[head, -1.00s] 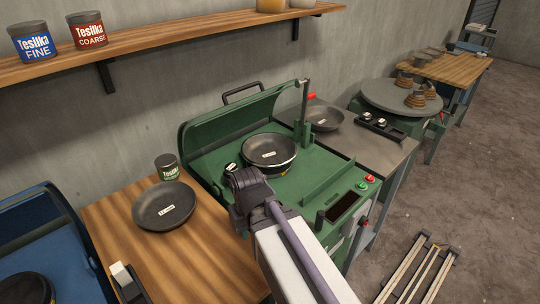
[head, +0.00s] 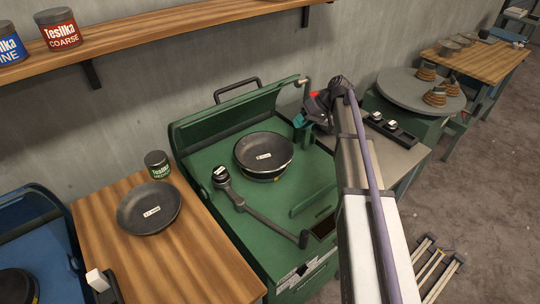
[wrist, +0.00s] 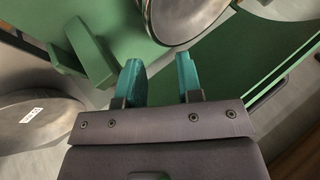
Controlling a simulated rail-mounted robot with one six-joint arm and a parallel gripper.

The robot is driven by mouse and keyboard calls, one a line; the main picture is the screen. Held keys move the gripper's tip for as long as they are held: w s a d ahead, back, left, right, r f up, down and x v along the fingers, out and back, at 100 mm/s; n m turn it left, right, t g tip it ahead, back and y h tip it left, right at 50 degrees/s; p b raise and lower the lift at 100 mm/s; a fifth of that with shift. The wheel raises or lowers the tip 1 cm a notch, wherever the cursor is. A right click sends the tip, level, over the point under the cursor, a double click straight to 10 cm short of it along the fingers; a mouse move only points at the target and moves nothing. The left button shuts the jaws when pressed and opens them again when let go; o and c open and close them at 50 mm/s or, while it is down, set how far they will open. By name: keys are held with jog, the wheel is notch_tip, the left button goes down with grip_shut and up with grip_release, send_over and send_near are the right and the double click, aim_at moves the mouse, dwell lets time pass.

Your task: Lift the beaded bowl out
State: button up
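A dark bowl with a white label (head: 264,152) sits in the green spinning machine (head: 215,155); I take it for the beaded bowl, though the rim bead is too small to make out. Its curved metal side shows at the top of the wrist view (wrist: 182,18). My gripper (head: 300,121) is to the right of this bowl, by the machine's right edge, and apart from it. In the wrist view the two teal fingers (wrist: 161,80) stand apart with nothing between them. A second labelled bowl (wrist: 35,120) shows at the left of the wrist view; my arm hides it in the head view.
A jointed dark arm with a knob (head: 220,174) lies left and front of the bowl. The green lid (head: 235,110) stands raised behind. Another dark bowl (head: 149,207) rests on the wooden table (head: 180,265), beside a green tin (head: 157,164).

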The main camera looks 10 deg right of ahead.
aim_at(284, 140)
jog(key=b+x, duration=0.2)
jog(key=x, duration=0.1)
jog(key=b+x, duration=0.3)
jog(key=d+b+x, duration=0.1)
jog(key=b+x, duration=0.1)
jog(key=x, duration=0.2)
jog(key=shift+w+a+f+b, duration=0.2)
jog(key=shift+f+b, duration=0.1)
jog(key=shift+f, duration=0.1)
jog(key=shift+a+f, duration=0.1)
jog(key=shift+a, duration=0.1)
jog(key=shift+r, duration=0.2)
grip_shut()
